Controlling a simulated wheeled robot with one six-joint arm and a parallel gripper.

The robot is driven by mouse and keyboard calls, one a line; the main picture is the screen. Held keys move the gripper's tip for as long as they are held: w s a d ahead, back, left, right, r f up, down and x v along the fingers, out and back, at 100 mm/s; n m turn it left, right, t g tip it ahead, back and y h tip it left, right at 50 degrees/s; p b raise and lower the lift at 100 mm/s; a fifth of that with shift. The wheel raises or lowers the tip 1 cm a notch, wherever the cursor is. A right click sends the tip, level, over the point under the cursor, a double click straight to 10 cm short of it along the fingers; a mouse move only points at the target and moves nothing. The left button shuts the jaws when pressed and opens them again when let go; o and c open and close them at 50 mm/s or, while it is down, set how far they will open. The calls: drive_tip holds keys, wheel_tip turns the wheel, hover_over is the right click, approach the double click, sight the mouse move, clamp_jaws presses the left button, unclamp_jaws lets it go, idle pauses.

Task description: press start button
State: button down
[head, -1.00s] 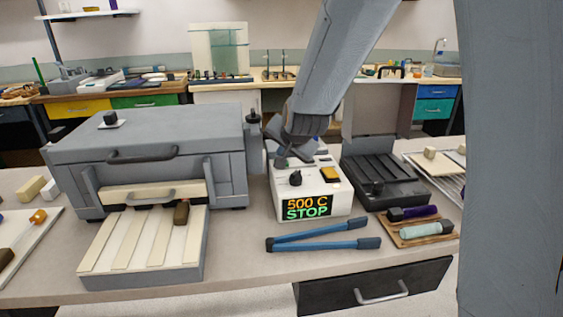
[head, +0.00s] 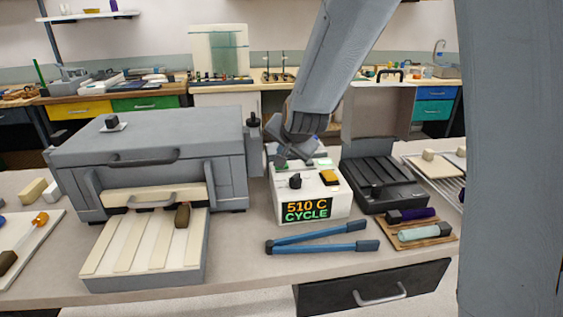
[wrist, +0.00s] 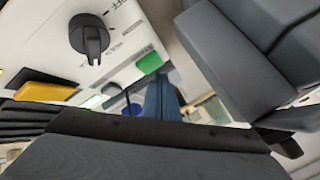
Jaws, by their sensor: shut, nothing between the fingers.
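The white control box (head: 290,211) stands on the bench, and its display (head: 306,209) reads "510 C CYCLE". The green start button (wrist: 150,62) shows clearly on the box's top in the wrist view, near the black knob (wrist: 90,38). A small green light (head: 323,161) glows on the box's top. My gripper (head: 283,157) is shut and empty, low over the back left of the box. Whether it touches the button cannot be told, as the gripper partly covers that spot in the head view.
A grey furnace (head: 150,140) stands left of the box, with a slatted tray (head: 142,285) in front. A dark tray (head: 385,180) stands close on the right. Blue-handled tongs (head: 320,246) lie in front. A yellow button (head: 329,177) is on the box near the knob (head: 295,181).

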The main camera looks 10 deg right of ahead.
drive_tip(key=shift+r, duration=0.2)
wheel_tip(320, 180, up, 5)
drive_tip(key=p, duration=0.4)
drive_tip(key=shift+f, duration=0.1)
idle(0.7)
